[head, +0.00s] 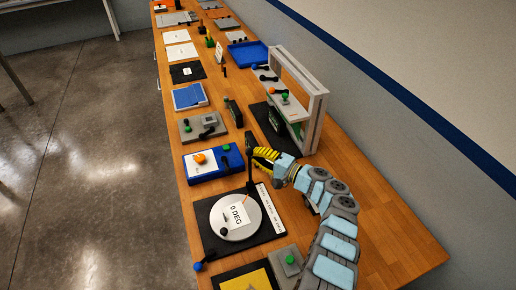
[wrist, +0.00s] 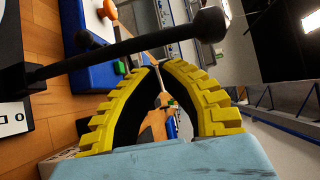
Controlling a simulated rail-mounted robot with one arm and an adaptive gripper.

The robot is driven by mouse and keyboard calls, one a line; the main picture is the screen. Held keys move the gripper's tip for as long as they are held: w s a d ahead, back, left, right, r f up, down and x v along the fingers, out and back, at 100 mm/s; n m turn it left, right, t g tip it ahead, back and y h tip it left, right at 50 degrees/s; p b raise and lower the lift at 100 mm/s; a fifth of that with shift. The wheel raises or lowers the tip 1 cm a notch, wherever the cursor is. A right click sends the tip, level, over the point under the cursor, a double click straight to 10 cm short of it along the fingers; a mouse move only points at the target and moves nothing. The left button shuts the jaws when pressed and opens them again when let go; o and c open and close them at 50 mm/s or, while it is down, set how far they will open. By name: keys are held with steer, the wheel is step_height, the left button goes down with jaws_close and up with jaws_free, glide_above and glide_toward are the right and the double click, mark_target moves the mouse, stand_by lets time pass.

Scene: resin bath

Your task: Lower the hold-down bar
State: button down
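The hold-down bar appears to be the dark rod (head: 249,172) standing about upright at the far edge of the round plate (head: 222,224) marked 0 DEG. In the wrist view the rod (wrist: 120,48) crosses the upper picture and ends in a black knob (wrist: 209,23). My gripper (head: 257,157) is just right of the rod's upper part. In the wrist view its yellow fingers (wrist: 160,66) arch together with tips nearly meeting, and nothing shows held between them. The rod passes just beyond the tips in the picture; I cannot tell whether they touch.
A blue box (head: 213,166) with an orange knob stands behind the plate. A grey frame (head: 315,115) stands at the right behind my gripper. A levered grey block (head: 203,127) and a blue-knobbed lever (head: 204,261) are nearby. Bare wood (head: 375,200) lies to the right.

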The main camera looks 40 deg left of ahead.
steer(key=shift+s+d+r+p, duration=0.1)
steer(key=shift+s+d+p, duration=0.15)
steer(key=shift+s+p, duration=0.2)
steer(key=shift+d, duration=0.15)
stand_by(0.5)
